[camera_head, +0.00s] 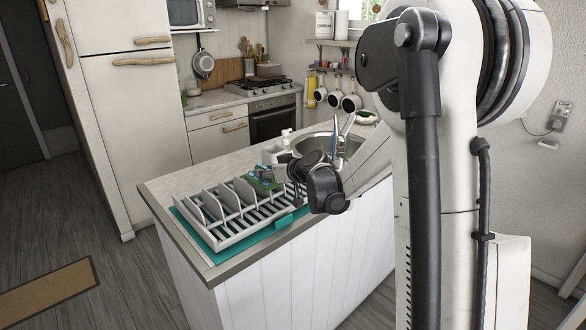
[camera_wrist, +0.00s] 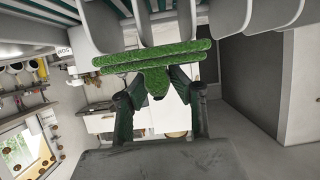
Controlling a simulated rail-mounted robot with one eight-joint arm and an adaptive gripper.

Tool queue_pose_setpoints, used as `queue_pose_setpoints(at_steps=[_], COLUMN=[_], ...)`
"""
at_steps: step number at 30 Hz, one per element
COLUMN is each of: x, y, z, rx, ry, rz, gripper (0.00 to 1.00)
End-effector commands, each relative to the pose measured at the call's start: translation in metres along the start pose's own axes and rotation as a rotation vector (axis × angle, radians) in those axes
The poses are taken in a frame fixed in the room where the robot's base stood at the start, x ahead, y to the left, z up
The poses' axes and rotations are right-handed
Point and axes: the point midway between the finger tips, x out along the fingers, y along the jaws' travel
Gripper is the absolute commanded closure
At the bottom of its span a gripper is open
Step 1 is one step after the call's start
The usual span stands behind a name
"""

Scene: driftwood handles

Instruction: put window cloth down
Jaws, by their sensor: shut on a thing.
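The window cloth (camera_wrist: 155,57) is a fuzzy green folded piece in the wrist view. My gripper (camera_wrist: 158,88) is shut on it, one dark finger on each side. In the head view the green cloth (camera_head: 262,182) shows at the back right end of the white dish rack (camera_head: 228,232), by my gripper (camera_head: 284,175). In the wrist view the rack's pale dividers (camera_wrist: 265,14) are close to the cloth; I cannot tell whether they touch.
The rack stands on a teal mat (camera_head: 290,219) on the island counter (camera_head: 190,180). A sink (camera_head: 318,143) with a tap and a white soap bottle (camera_head: 286,137) are behind my gripper. The counter's left back part is clear. A stove (camera_head: 262,87) stands farther back.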

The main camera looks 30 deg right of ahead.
Motion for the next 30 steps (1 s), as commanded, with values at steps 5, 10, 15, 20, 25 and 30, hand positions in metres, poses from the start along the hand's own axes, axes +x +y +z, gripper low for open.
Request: queue_pose_setpoints(at_steps=[5,10,15,20,25,30], x=[0.019,0.025,0.019,0.018,0.021,0.026], y=[0.063,0.114,0.14,0.145,0.145,0.145], z=[-0.01,-0.012,0.006,0.015,0.021,0.034], rx=[0.002,0.003,0.009,0.011,0.011,0.011], ry=[-0.002,-0.005,-0.007,-0.007,-0.007,-0.007], rz=[0.005,0.011,0.026,0.032,0.032,0.032], gripper=[1.0,1.0,1.0,1.0,1.0,1.0])
